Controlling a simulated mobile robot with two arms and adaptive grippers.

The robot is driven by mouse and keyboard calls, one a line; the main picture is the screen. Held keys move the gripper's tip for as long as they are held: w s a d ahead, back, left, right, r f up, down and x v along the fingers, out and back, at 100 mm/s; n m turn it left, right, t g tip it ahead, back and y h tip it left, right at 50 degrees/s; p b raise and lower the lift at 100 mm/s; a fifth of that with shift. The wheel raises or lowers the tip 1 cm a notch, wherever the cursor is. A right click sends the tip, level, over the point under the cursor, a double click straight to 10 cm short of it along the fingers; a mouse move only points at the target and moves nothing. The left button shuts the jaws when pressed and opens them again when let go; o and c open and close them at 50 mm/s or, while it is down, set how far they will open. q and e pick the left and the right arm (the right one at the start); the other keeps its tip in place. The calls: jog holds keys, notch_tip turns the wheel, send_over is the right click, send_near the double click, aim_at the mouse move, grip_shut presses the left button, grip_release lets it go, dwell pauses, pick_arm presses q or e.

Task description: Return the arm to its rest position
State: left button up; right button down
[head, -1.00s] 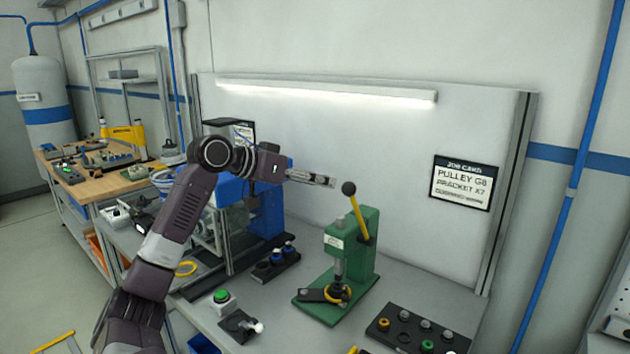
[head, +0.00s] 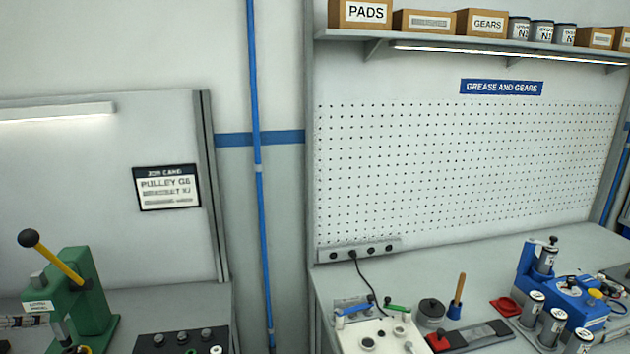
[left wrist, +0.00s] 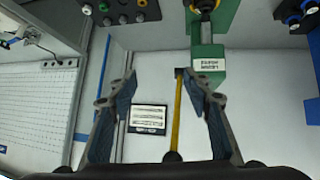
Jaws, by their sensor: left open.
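I cannot tell how far the fingers are from the lever. The rest of my left arm is outside the head view. My right gripper shows in neither view.
A black tray with knobs (head: 150,342) lies right of the press. The job card (head: 167,187) hangs on the wall panel. At right a second bench (head: 480,260) holds a blue fixture (head: 565,300), canisters and a white control box (head: 375,335). A shelf (head: 480,42) with boxes hangs above.

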pick_arm(q)
jog(key=s+d+f+m+g, duration=0.1)
jog(key=s+d+f+g, duration=0.1)
jog(key=s+d+f, duration=0.35)
jog(key=s+d+f+m+g, duration=0.1)
jog(key=s+d+f, duration=0.1)
jog(key=d+f, duration=0.65)
jog(key=s+d+f+g, duration=0.2)
jog(key=s+d+f, duration=0.2)
jog(key=f, duration=0.7)
jog(key=s+d+f+m+g, duration=0.1)
jog(key=s+d, duration=0.5)
jog(key=d, duration=0.3)
jog(key=s+d+f, duration=0.2)
jog(key=s+d, duration=0.4)
jog(key=d, duration=0.4)
notch_tip(320, 180, down, 30)
jog(key=s+g+b, duration=0.2)
jog(key=b, duration=0.2)
jog(key=s+a+f+g+b, duration=0.1)
jog(key=s+a+f+b, duration=0.2)
jog(key=s+f, duration=1.4)
notch_tip(320, 180, down, 2)
jog(key=shift+a+f+m, duration=0.25)
jog(key=shift+a+m, duration=0.15)
